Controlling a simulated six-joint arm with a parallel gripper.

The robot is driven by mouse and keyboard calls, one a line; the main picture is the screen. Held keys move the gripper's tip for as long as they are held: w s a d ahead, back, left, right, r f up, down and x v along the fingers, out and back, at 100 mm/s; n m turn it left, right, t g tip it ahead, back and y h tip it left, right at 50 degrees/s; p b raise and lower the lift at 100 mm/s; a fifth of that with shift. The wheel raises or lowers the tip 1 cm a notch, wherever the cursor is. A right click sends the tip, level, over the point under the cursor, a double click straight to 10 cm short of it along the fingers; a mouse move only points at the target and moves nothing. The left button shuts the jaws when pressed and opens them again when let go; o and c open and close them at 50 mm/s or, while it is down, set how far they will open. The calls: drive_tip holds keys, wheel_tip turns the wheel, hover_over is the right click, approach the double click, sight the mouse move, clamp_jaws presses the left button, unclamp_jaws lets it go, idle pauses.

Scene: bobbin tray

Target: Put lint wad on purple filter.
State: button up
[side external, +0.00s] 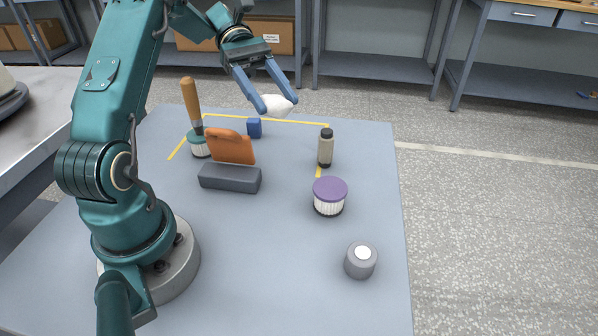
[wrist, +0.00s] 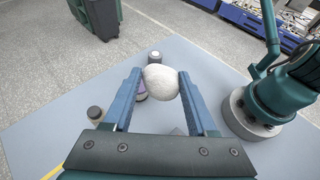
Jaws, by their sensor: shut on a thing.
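The lint wad (side external: 277,106) is a small white lump. My gripper (side external: 278,103) is shut on it and holds it in the air above the far part of the table. In the wrist view the wad (wrist: 160,82) sits between the two blue fingers of my gripper (wrist: 160,85). The purple filter (side external: 330,195) has a purple top and white pleated sides. It stands upright on the table, nearer the side camera than my gripper. In the wrist view the wad mostly hides the filter (wrist: 139,92); nothing rests on its top.
A dark-capped bottle (side external: 325,148) stands just behind the purple filter. A grey cylinder (side external: 360,261) stands near the front right. The front middle is clear.

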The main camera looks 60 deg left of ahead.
hover_over(325, 182)
wheel_tip(325, 182, down, 7)
drive_tip(key=shift+s+f, duration=0.1)
drive_tip(key=shift+f, duration=2)
drive_tip(key=o, duration=1.3)
drive_tip(key=shift+f, duration=0.1)
